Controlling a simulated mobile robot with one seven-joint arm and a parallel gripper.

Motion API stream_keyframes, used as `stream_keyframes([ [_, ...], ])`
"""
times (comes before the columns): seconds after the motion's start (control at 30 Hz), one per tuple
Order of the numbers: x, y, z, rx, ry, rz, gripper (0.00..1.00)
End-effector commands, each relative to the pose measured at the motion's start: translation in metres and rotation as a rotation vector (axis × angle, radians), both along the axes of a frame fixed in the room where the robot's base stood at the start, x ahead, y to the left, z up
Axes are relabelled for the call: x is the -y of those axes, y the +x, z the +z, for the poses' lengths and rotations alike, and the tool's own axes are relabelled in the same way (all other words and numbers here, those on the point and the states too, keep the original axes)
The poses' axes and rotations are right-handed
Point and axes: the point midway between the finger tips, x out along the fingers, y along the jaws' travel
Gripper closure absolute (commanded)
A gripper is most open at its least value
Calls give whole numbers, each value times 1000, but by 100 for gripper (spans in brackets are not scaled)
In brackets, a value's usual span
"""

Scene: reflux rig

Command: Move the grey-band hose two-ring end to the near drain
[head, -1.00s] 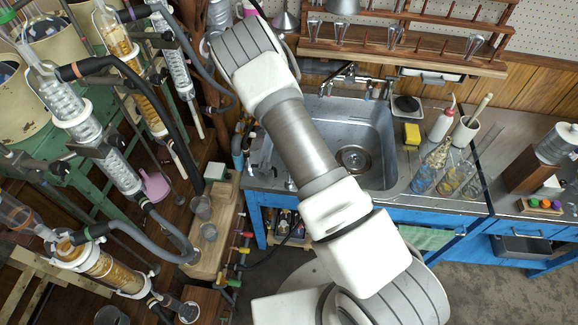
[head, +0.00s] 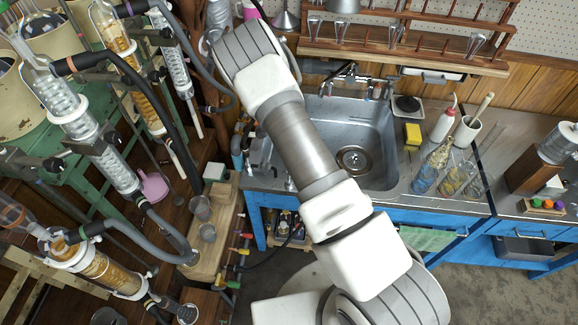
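My gripper is not in view; my arm rises from the bottom right to a joint at the upper left, and its far end is hidden or out of frame. A grey hose (head: 140,240) runs from the lower-left glass condenser (head: 98,268) to the wooden block (head: 222,240). Another grey hose (head: 197,68) hangs at the upper left, and a black hose (head: 150,95) arches between them. I cannot tell which hose has the grey band, nor make out a two-ring end. The sink has a round drain (head: 353,159); I cannot tell whether it is the near drain.
Glass condensers (head: 68,108) on stands crowd the left side. A metal sink (head: 385,130) lies behind my arm, with a yellow sponge (head: 413,134), a wash bottle (head: 443,125) and flasks to its right. A wooden glass rack (head: 430,42) stands at the back. Open floor shows at the lower right.

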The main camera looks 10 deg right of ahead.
Motion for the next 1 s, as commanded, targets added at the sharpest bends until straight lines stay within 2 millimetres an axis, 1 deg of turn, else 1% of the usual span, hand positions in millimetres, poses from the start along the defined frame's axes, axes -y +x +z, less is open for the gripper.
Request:
stream_keyframes([
  [0.53, 0, 0, -6, 0, 0, 0, 100],
  [0.77, 0, 0, -5, 0, 0, 0, 100],
  [0.8, 0, 0, -5, 0, 0, 0, 70],
  [0.97, 0, 0, -5, 0, 0, 0, 41],
  [1.0, 0, 0, -5, 0, 0, 0, 38],
])
